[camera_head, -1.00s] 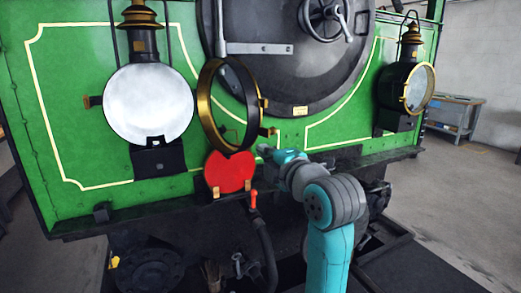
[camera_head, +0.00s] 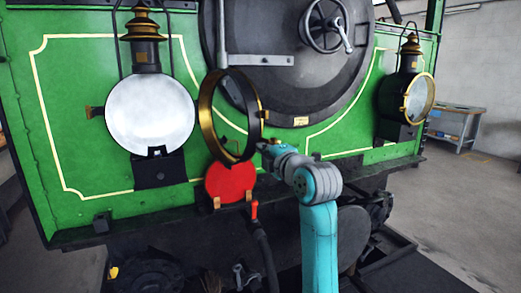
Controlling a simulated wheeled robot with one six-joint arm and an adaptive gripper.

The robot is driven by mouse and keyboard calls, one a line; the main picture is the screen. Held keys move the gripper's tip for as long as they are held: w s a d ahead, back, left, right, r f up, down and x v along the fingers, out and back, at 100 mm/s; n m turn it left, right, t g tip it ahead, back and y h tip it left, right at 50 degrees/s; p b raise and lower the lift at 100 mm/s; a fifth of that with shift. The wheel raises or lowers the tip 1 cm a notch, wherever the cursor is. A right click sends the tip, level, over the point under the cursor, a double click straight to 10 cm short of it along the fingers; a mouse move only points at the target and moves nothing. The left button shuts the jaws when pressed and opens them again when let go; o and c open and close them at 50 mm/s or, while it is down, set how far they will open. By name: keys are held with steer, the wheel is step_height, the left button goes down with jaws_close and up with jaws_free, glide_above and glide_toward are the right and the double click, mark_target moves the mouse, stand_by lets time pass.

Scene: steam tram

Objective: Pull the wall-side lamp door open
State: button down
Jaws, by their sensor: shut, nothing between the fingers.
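The right lamp (camera_head: 392,95), black with a brass-rimmed glass door (camera_head: 419,98), stands at the right of the green front, nearest the pale wall. Its door looks shut. The left lamp shows its bare white reflector (camera_head: 150,112). Its round brass-and-black door (camera_head: 207,110) stands swung open to the right of it. My gripper (camera_head: 264,147) is shut and empty, just right of the lower edge of this open door. I cannot tell whether it touches the door; its fingertips are small and partly unclear.
A red disc (camera_head: 230,181) sits below the open door, with a red-handled hose (camera_head: 256,215) beside it. The round smokebox door (camera_head: 285,60) with its handwheel (camera_head: 325,25) is behind. A workbench (camera_head: 458,122) stands at the far right. Floor at the right is clear.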

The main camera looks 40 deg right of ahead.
steer(key=w+d, duration=0.1)
steer(key=d, duration=0.8)
steer(key=shift+w, duration=0.35)
